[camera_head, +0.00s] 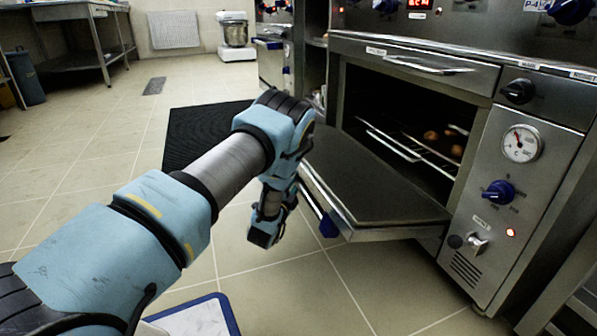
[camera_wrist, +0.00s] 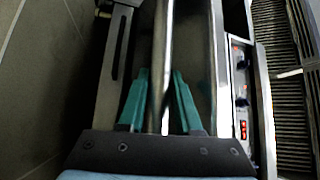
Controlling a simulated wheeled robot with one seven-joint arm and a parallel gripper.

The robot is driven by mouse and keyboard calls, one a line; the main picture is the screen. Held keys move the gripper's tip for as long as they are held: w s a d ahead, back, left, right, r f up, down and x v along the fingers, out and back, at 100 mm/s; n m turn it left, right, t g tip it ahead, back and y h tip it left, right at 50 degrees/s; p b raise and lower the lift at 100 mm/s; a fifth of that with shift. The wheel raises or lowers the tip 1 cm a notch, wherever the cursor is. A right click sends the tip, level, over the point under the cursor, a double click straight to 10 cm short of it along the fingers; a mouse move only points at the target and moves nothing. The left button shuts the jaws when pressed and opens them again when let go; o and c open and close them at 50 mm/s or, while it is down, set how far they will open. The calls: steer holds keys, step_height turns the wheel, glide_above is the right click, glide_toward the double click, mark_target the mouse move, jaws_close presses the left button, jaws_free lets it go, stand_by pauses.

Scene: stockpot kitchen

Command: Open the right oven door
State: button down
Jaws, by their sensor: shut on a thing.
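The oven door (camera_head: 375,190) is swung down, close to level, with its dark inner face up. The oven cavity (camera_head: 385,110) behind it is open and shows racks with a few small round brown items. My gripper (camera_wrist: 160,78) has its two green fingers on either side of the door's long metal handle bar (camera_wrist: 167,35) in the wrist view and is shut on it. In the head view my arm reaches to the door's outer left edge, and my fingers are hidden there.
The control panel (camera_head: 505,190) with a gauge and blue knob is right of the oven. A dark floor mat (camera_head: 205,130) lies beyond my arm. A blue-edged white object (camera_head: 195,318) is at the bottom. A stand mixer (camera_head: 235,35) is at the back. Tiled floor is clear below the door.

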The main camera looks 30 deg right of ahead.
steer(key=shift+d+f+n+t+b, duration=0.1)
steer(key=shift+f+n+t+b, duration=0.4)
steer(key=shift+f, duration=1.15)
steer(key=c, duration=0.6)
jaws_free()
steer(key=p+v, duration=0.5)
steer(key=v, duration=0.6)
steer(key=shift+p, duration=0.35)
steer(key=shift+w, duration=0.15)
